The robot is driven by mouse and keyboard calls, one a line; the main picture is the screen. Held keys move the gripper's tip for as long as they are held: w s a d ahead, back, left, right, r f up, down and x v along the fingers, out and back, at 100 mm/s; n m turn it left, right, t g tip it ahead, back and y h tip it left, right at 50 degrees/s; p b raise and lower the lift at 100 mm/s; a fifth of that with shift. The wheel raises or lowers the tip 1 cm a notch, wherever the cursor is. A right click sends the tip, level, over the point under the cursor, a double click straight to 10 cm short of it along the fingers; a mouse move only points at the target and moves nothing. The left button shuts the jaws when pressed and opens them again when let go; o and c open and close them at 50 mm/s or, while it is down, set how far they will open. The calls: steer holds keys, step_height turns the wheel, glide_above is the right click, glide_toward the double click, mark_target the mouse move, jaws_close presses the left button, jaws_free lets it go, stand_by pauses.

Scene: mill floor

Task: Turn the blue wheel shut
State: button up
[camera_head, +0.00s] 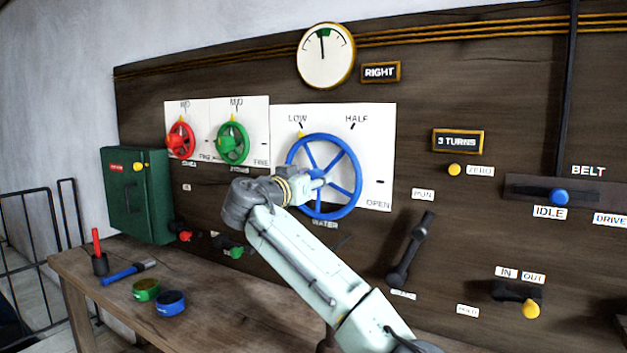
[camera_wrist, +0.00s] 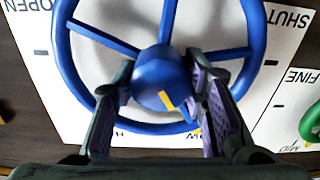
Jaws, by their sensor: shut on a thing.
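The blue wheel (camera_head: 352,157) is a large spoked handwheel on a white plate (camera_head: 380,120) marked LOW, HALF and OPEN, with WATER below. Its yellow rim mark (camera_head: 301,133) stands by LOW. My gripper (camera_head: 310,184) reaches the middle of the wheel from the front left. In the wrist view, which is upside down, the two fingers (camera_wrist: 166,90) are closed around the blue hub (camera_wrist: 160,72), one on each side. A yellow stripe shows on the hub. SHUT reads at the right of the plate and OPEN at the left; my arm hides SHUT in the head view.
A red wheel (camera_head: 180,140) and a green wheel (camera_head: 233,143) sit left of the blue one. A round gauge (camera_head: 325,56) hangs above, needle near its green band. A black lever (camera_head: 411,250) is lower right. A wooden bench (camera_head: 215,318) with small pots stands below.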

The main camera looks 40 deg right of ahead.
steer(key=shift+c, duration=1.1)
steer(key=shift+f+b, duration=0.15)
steer(key=shift+b, duration=0.25)
steer(key=shift+w+f+n+b, duration=0.15)
steer(key=shift+f+n+b, duration=0.1)
steer(key=shift+n+b, duration=0.4)
steer(key=shift+a+r+n+b, duration=0.1)
steer(key=shift+n+b, duration=0.65)
steer(key=shift+b, duration=0.3)
steer(key=shift+r+n, duration=0.25)
steer(key=shift+n, duration=0.95)
steer(key=shift+n+p, duration=0.4)
steer(key=shift+n, duration=0.5)
steer(key=n+p, duration=0.1)
steer(key=n, duration=0.3)
steer(key=shift+n, duration=0.4)
